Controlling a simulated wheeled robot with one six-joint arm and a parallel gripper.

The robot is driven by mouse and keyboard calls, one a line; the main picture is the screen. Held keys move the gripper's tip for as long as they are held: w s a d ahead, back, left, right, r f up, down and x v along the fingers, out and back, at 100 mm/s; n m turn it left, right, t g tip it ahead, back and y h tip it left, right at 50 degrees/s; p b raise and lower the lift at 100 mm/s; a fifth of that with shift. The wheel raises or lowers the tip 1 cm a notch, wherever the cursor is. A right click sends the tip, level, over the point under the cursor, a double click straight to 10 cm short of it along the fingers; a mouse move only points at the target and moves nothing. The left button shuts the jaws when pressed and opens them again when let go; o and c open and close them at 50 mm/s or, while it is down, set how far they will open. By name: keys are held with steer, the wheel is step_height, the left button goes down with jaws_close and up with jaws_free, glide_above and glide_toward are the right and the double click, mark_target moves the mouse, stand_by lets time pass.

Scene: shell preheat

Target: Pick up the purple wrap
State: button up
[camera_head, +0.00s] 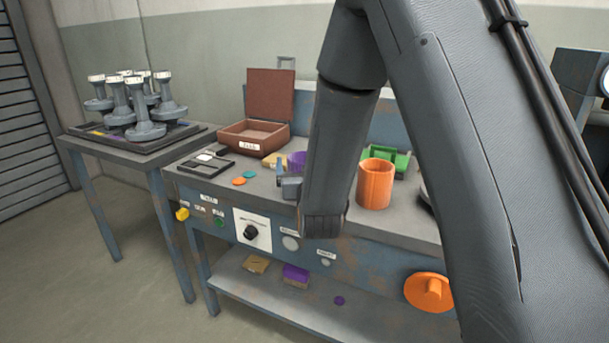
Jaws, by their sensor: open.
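A purple round piece (297,159), which looks like the purple wrap, stands on the workbench (230,186) left of the orange cylinder (375,186). My forearm hides its right side, and my gripper covers part of its lower front. My gripper (282,174) is open and seems empty. It shows small at the left of my forearm, just in front of the purple piece in the picture. I cannot tell whether it touches the piece or how far apart they are.
A green tray (401,160) lies behind the orange cylinder. The lower shelf holds a purple block (296,275). A side table (130,150) holds several grey stands.

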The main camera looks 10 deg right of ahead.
steer(key=shift+w, duration=1.3)
steer(key=c, duration=1.2)
steer(key=shift+o, duration=0.2)
steer(key=shift+r, duration=0.1)
